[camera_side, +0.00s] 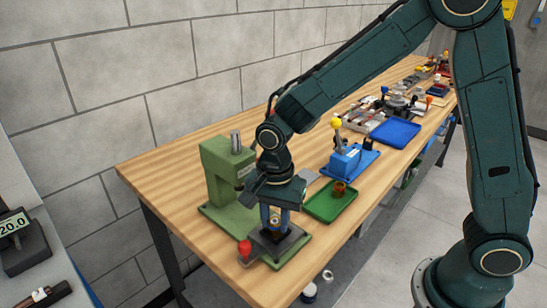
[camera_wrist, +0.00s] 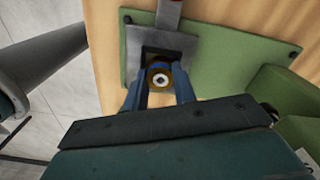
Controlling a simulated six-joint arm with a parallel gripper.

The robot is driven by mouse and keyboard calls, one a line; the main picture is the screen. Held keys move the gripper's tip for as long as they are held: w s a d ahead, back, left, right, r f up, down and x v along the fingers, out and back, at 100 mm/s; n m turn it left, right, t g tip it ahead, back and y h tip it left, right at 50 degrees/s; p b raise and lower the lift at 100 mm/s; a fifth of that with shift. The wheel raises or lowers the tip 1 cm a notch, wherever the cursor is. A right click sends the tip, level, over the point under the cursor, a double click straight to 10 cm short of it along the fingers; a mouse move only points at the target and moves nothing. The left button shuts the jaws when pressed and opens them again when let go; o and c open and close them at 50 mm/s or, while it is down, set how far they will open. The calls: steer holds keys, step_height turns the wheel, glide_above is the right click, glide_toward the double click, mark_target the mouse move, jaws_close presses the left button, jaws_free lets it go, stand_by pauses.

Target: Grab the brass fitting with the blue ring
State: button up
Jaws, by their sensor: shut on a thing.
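The brass fitting with the blue ring (camera_wrist: 159,77) sits between the two blue fingers of my gripper (camera_wrist: 160,90) in the wrist view. My gripper is shut on it. In the side view my gripper (camera_side: 275,222) points down over the dark block on the green press base, and the fitting is largely hidden between the fingers. In the wrist view the fitting is seen from above, over a dark square recess in a grey plate (camera_wrist: 135,55). I cannot tell whether it still touches the recess.
The green press (camera_side: 222,172) stands just left of my gripper, with a red-knobbed lever (camera_side: 244,248) in front. A green tray (camera_side: 322,207) holding a brass-coloured part (camera_side: 339,188) is to the right. Behind are a blue fixture (camera_side: 348,160) with a yellow knob and a blue tray (camera_side: 395,132).

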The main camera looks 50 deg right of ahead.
step_height(320, 180, up, 20)
stand_by(0.7)
stand_by(0.5)
